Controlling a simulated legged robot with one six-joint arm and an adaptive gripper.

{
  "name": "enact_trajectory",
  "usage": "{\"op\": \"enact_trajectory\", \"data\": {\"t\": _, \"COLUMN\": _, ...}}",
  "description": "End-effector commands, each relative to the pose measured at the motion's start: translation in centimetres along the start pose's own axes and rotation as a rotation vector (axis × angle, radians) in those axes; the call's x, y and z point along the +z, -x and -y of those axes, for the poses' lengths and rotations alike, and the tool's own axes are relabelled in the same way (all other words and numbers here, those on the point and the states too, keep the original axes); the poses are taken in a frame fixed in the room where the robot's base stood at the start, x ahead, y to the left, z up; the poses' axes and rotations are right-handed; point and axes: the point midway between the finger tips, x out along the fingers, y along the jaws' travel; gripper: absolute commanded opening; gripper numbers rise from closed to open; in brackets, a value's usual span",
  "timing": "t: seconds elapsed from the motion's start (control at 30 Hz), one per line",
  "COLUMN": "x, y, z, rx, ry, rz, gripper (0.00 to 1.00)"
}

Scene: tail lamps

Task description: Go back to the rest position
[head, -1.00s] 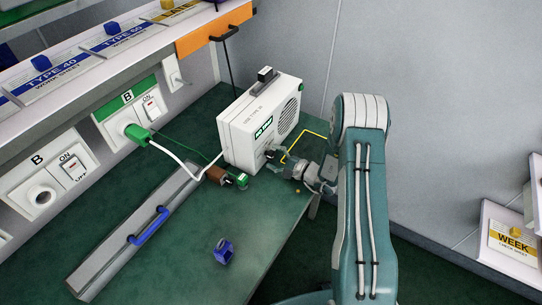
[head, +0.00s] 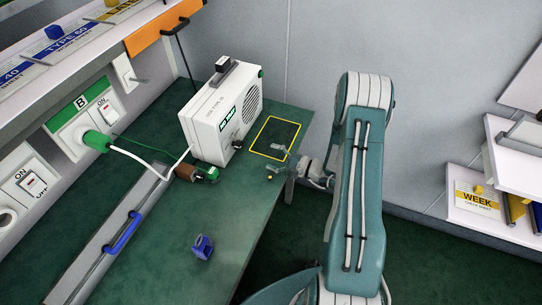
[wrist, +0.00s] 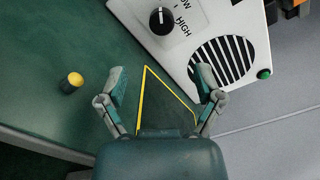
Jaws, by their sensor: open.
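My gripper (head: 276,162) is open and empty beside the right edge of the green table (head: 235,210), near the yellow outlined area (head: 276,137) in the head view. In the wrist view its two fingers (wrist: 162,88) are spread wide, with part of the yellow outline (wrist: 150,90) between them. The white speaker box (head: 205,130) stands on the table left of the gripper. Its knob (wrist: 162,20) and round grille show ahead in the wrist view. The gripper appears apart from the box.
A small yellow cylinder (wrist: 72,82) is on the table. Wall sockets (head: 90,125) and a shelf line the left. Shelves with a WEEK label (head: 478,200) stand right.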

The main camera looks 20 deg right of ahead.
Motion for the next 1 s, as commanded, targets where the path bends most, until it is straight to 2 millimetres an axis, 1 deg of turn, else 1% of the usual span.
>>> {"op": "enact_trajectory", "data": {"t": 0.37, "x": 0.0, "y": 0.0, "z": 0.0, "rx": 0.0, "ry": 0.0, "rz": 0.0, "gripper": 0.85}}
{"op": "enact_trajectory", "data": {"t": 0.47, "x": 0.5, "y": -0.3, "z": 0.4, "rx": 0.013, "ry": 0.007, "rz": 0.013, "gripper": 0.85}}
{"op": "enact_trajectory", "data": {"t": 0.57, "x": 2.2, "y": -1.0, "z": 1.3, "rx": 0.062, "ry": 0.022, "rz": 0.058, "gripper": 0.85}}
{"op": "enact_trajectory", "data": {"t": 0.7, "x": 6.0, "y": -2.2, "z": 2.9, "rx": 0.174, "ry": 0.058, "rz": 0.146, "gripper": 0.85}}
{"op": "enact_trajectory", "data": {"t": 0.8, "x": 8.7, "y": -2.7, "z": 3.8, "rx": 0.261, "ry": 0.087, "rz": 0.201, "gripper": 0.85}}
{"op": "enact_trajectory", "data": {"t": 1.0, "x": 13.8, "y": -3.1, "z": 5.0, "rx": 0.437, "ry": 0.161, "rz": 0.288, "gripper": 0.85}}
